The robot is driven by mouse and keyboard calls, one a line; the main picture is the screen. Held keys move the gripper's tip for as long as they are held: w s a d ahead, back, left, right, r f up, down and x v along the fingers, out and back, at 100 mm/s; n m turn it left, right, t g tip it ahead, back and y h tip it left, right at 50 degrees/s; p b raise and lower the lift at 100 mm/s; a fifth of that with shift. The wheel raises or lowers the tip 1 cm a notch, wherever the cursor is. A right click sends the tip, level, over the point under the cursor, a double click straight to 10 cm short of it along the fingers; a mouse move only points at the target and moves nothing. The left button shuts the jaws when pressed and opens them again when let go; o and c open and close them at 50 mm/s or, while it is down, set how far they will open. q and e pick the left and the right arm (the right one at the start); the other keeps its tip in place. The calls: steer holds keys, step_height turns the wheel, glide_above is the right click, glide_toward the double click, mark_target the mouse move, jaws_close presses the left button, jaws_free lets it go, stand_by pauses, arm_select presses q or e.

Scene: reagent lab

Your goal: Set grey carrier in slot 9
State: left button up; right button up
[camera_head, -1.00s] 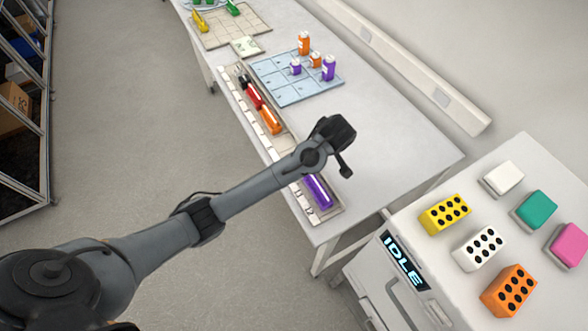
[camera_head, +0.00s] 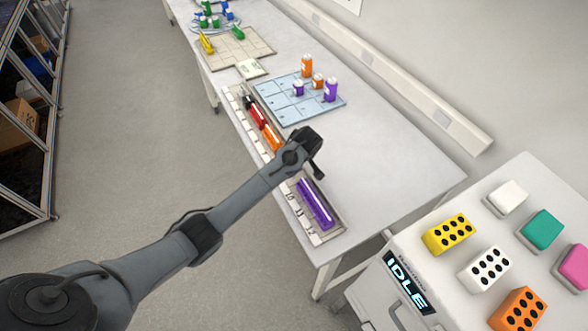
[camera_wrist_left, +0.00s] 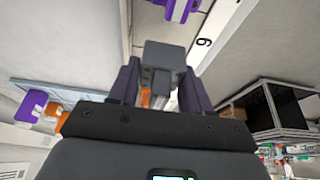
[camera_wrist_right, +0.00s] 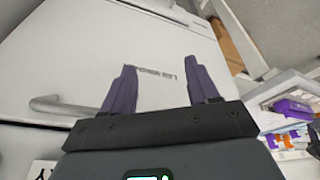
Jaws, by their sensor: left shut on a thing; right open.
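A grey carrier (camera_wrist_left: 166,54) is between the fingers of my left gripper (camera_wrist_left: 163,80) in the left wrist view; the gripper is shut on it. In the head view the left gripper (camera_head: 308,148) is over the long slotted rack (camera_head: 331,236), between the orange carrier (camera_head: 272,138) and the purple carrier (camera_head: 315,203). The grey carrier is hidden there by the hand. A slot mark reading 9 or 6 (camera_wrist_left: 203,42) shows just beyond the held carrier; whether the carrier touches the rack cannot be told. My right gripper (camera_wrist_right: 160,88) is open and empty before a white cabinet door.
Red (camera_head: 257,115) and black (camera_head: 247,101) carriers sit farther up the rack. A blue gridded tray (camera_head: 270,108) with orange and purple bottles lies beside it. At lower right, a white unit (camera_head: 446,275) bears several coloured blocks. The table's right part is clear.

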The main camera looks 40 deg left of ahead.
arm_select(q)
steer(key=shift+f, duration=2)
steer(key=shift+f, duration=0.1)
steer(key=o, duration=0.8)
steer(key=shift+c, duration=0.2)
